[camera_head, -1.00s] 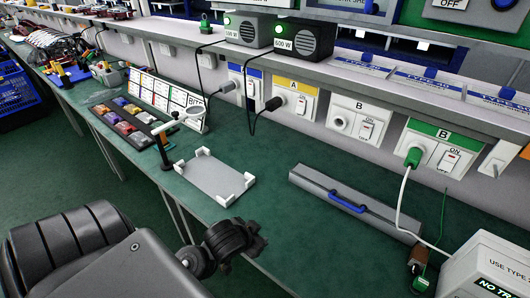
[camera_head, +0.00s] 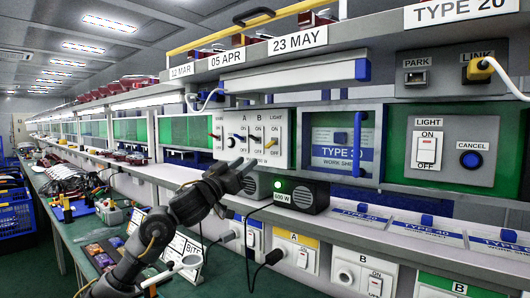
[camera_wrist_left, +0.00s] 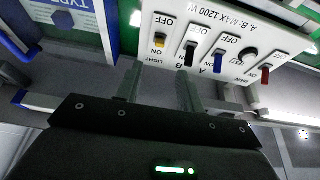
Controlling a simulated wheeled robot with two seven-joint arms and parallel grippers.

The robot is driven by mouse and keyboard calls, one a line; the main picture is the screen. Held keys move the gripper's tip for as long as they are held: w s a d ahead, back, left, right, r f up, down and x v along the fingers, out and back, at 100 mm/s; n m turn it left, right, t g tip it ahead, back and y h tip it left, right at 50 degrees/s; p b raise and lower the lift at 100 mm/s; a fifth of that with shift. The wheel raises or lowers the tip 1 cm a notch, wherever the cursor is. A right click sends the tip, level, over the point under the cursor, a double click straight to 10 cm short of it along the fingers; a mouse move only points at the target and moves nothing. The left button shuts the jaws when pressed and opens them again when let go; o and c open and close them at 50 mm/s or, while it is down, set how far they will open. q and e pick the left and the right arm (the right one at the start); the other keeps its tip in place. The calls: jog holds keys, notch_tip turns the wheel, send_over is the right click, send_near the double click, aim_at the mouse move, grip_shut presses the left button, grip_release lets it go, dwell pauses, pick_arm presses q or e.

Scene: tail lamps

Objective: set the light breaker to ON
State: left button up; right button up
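The breaker panel (camera_head: 228,135) is a white box with a row of coloured toggles at the middle of the head view. The yellow light breaker (camera_head: 271,142) is its rightmost toggle and seems to lean down toward OFF. In the left wrist view, where the panel appears upside down, the yellow toggle (camera_wrist_left: 160,40) sits by the LIGHT label, beside black, blue and red ones. My left gripper (camera_head: 243,167) is just below the panel. Its two fingers (camera_wrist_left: 158,76) are apart and empty, pointing toward the yellow and black toggles without visible contact. My right gripper is out of view.
A separate light rocker switch (camera_head: 428,150) and a blue cancel button (camera_head: 471,159) are on a grey panel at the right. A blue-handled panel (camera_head: 358,145) is close right.

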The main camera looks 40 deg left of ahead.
aim_at(266, 147)
pick_arm(q)
jog(key=shift+p+x, duration=2.4)
jog(key=shift+x, duration=3.05)
jog(key=shift+f, duration=0.15)
grip_shut()
